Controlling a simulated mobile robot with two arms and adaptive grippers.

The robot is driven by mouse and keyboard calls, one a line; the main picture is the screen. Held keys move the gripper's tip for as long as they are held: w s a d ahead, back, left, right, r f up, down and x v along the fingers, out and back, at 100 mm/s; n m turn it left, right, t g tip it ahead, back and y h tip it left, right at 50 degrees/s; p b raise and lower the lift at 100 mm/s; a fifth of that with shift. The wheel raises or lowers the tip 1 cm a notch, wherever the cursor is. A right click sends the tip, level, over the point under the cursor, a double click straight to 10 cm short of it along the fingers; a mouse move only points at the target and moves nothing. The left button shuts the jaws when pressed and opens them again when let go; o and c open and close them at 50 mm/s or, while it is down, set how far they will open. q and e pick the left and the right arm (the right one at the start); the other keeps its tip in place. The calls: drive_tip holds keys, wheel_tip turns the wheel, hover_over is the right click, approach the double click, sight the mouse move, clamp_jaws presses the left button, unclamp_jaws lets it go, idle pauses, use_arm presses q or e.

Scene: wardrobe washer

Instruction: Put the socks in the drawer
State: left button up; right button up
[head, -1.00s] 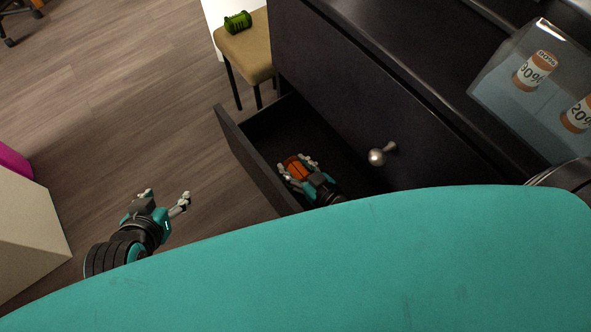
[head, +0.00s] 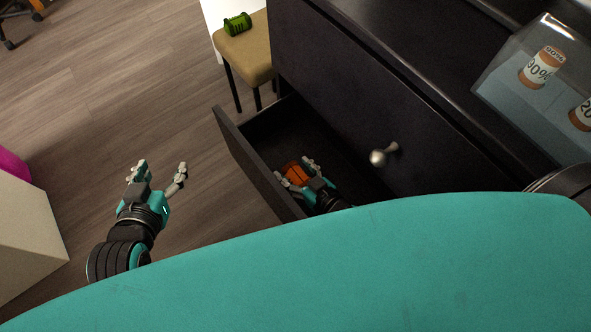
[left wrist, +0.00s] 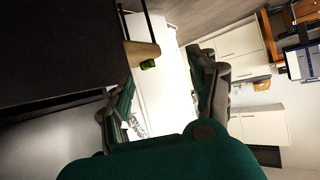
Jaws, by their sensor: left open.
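An orange rolled bundle, seemingly socks (head: 297,170), lies in the open dark drawer (head: 247,158). My right gripper (head: 293,172) is inside the drawer, its spread fingers beside the bundle; it looks open, though contact is hard to judge. A green striped roll, seemingly socks (head: 238,24), lies on the tan stool (head: 246,57); it also shows small in the left wrist view (left wrist: 147,64). My left gripper (head: 161,168) is open and empty over the floor, left of the drawer and apart from the stool.
The dark dresser (head: 345,85) has a knob (head: 379,157) on the closed drawer above. A clear case (head: 510,90) with orange-and-white bottles stands on top. A pale box-like unit (head: 25,225) is at the left. The wood floor between is clear.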

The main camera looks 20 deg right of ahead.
sight(294, 171)
drive_tip(key=shift+r, duration=0.2)
drive_tip(key=p+v, duration=0.1)
drive_tip(key=v, duration=0.4)
drive_tip(key=shift+s+p, duration=0.1)
drive_tip(key=shift+p, duration=0.25)
use_arm(q)
drive_tip(key=s+a+f+g+y, duration=0.1)
drive_tip(key=s+a+f+g, duration=0.1)
drive_tip(key=s, duration=0.4)
drive_tip(key=s+a+f+g+y+p, duration=0.1)
drive_tip(key=s+a+f+g, duration=0.1)
drive_tip(key=s+f+g, duration=0.2)
drive_tip(key=s+g, duration=0.2)
drive_tip(key=s, duration=0.1)
drive_tip(key=shift+a+f, duration=0.25)
drive_tip(key=shift+f, duration=0.1)
use_arm(e)
drive_tip(key=v, duration=0.6)
drive_tip(key=shift+s+d+r, duration=0.1)
drive_tip(key=shift+s+d, duration=0.05)
drive_tip(key=shift+s, duration=0.2)
